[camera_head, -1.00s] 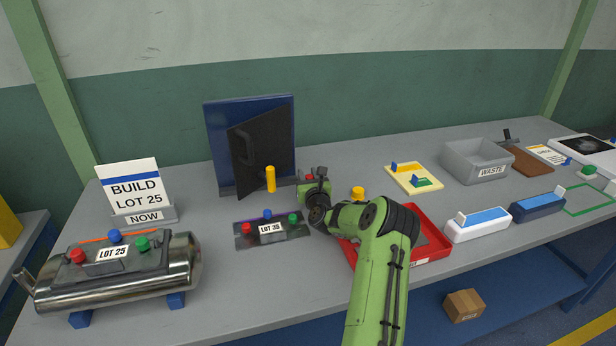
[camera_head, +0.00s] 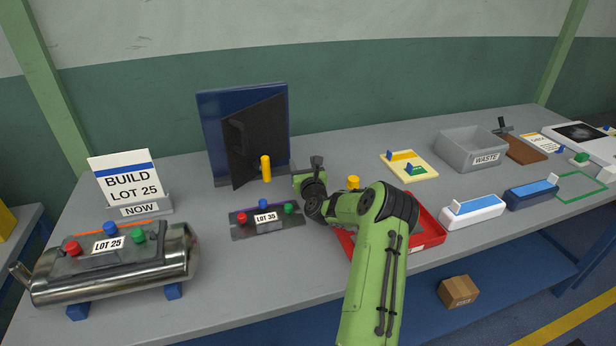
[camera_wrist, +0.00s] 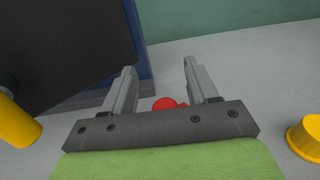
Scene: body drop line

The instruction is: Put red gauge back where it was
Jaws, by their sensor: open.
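My gripper (camera_head: 309,180) is over the middle of the bench, near the dark hinged panel. In the wrist view its two fingers (camera_wrist: 159,68) stand apart with nothing clamped between them. A red round piece (camera_wrist: 165,103), which looks like the red gauge, shows between the fingers near their bases, partly covered by the gripper bar. I cannot tell its height from the fingers. In the head view my gripper hides it. The LOT 35 plate (camera_head: 265,228) carries red, blue and green knobs. The LOT 25 plate (camera_head: 75,262) on the metal cylinder carries the same three colours.
A yellow post (camera_head: 265,168) and the blue-backed panel (camera_head: 207,125) stand left of my gripper. A yellow knob (camera_head: 353,182) and a red tray (camera_head: 428,232) lie right, partly behind my arm. A grey waste bin (camera_head: 486,159) stands farther right. Bare bench lies left of the LOT 35 plate.

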